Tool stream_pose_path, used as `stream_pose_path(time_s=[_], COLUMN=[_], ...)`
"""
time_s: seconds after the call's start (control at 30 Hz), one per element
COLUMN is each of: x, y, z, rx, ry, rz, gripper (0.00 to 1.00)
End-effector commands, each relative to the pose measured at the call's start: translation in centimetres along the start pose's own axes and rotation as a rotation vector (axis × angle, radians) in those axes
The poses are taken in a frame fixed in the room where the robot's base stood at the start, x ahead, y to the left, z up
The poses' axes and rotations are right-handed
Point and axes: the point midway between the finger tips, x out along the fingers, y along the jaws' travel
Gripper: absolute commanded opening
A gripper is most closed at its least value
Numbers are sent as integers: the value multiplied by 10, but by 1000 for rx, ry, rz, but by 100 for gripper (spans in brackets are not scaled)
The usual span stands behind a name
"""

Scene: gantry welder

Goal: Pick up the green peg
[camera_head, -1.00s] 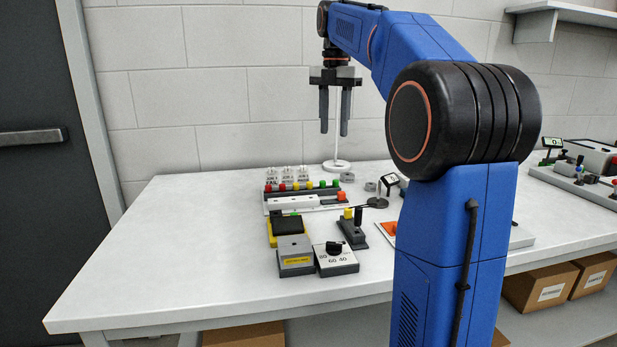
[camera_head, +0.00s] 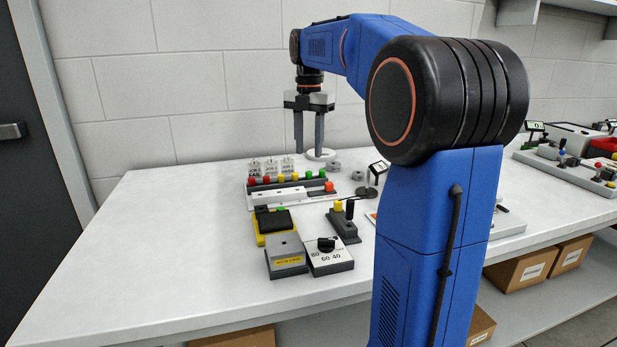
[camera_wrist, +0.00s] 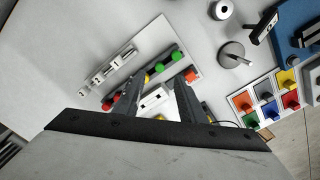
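Two green pegs stand side by side at the right end of a dark rack, the inner green peg (camera_head: 309,174) and the end green peg (camera_head: 322,173). In the wrist view the two green pegs (camera_wrist: 159,68) show just beyond my fingertips. Yellow pegs (camera_head: 288,177) and red pegs (camera_head: 259,181) fill the rest of the rack (camera_head: 290,185). My gripper (camera_head: 308,152) points down, open and empty, above the table near the rack's green end. In the wrist view my gripper (camera_wrist: 157,88) spreads over a white block, and its left finger hides part of the rack.
Small white labelled holders (camera_head: 271,166) stand behind the rack. An orange-red block (camera_head: 329,187) sits at its front right. A yellow-black device (camera_head: 274,222), a dial box (camera_head: 328,254) and a lever switch (camera_head: 343,222) stand in front. The table's left side is clear.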

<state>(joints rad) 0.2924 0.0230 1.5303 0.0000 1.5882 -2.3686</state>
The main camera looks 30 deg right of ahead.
Motion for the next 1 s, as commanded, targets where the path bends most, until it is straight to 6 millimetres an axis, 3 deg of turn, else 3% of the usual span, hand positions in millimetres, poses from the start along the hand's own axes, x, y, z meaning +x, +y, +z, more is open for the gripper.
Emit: stream_pose_path(time_s=[0.33, 0.63, 0.97, 1.0], x=[26, 63, 69, 69], y=[0, 1, 1, 1], z=[0, 0, 0, 0], rx=[0, 0, 0, 0], ry=[1, 1, 0, 0], rz=[-1, -1, 0, 0], gripper=[37, 37, 37, 27])
